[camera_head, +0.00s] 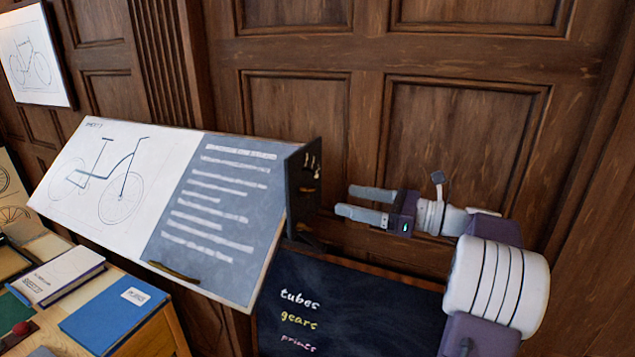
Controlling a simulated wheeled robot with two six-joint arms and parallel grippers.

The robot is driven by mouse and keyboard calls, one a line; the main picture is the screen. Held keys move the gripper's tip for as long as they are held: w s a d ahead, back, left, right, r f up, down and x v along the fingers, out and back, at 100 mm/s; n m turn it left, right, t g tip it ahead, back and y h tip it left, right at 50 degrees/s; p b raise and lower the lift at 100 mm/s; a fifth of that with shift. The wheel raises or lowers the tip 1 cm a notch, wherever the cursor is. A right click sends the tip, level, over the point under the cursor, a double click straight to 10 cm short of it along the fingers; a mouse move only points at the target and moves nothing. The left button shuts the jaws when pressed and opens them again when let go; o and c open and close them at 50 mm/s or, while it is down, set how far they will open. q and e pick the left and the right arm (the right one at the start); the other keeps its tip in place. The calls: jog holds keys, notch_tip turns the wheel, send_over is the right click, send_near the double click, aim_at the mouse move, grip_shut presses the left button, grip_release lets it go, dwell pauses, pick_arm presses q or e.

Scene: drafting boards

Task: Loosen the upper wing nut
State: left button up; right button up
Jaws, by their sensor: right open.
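The tilted drafting board (215,255) carries a bicycle drawing on its left and a dark sheet with pale lines on its right. A dark side plate (298,208) stands at its right end. Small brass pieces (307,189) show on this plate, with pale upright marks above them. They are too small for me to tell which is the upper wing nut. My right gripper (346,200) is open and empty. Its two grey fingers point left at the plate, with a visible gap between fingertips and plate. My left gripper is out of view.
A dark chalkboard (370,310) with the words tubes and gears stands below my right gripper. A blue folder (113,311) and a thick book (62,273) lie on a wooden desk at lower left. Brown panelling (450,130) closes off the back.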

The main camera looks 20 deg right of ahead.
aim_at(312, 193)
jog(key=p+x, duration=0.2)
jog(key=x, duration=0.6)
jog(key=shift+p, duration=0.4)
jog(key=shift+w+a, duration=0.3)
jog(key=shift+a, duration=0.05)
jog(key=shift+f, duration=0.1)
jog(key=shift+d, duration=0.1)
jog(key=c, duration=1.4)
jog(key=shift+o, duration=0.2)
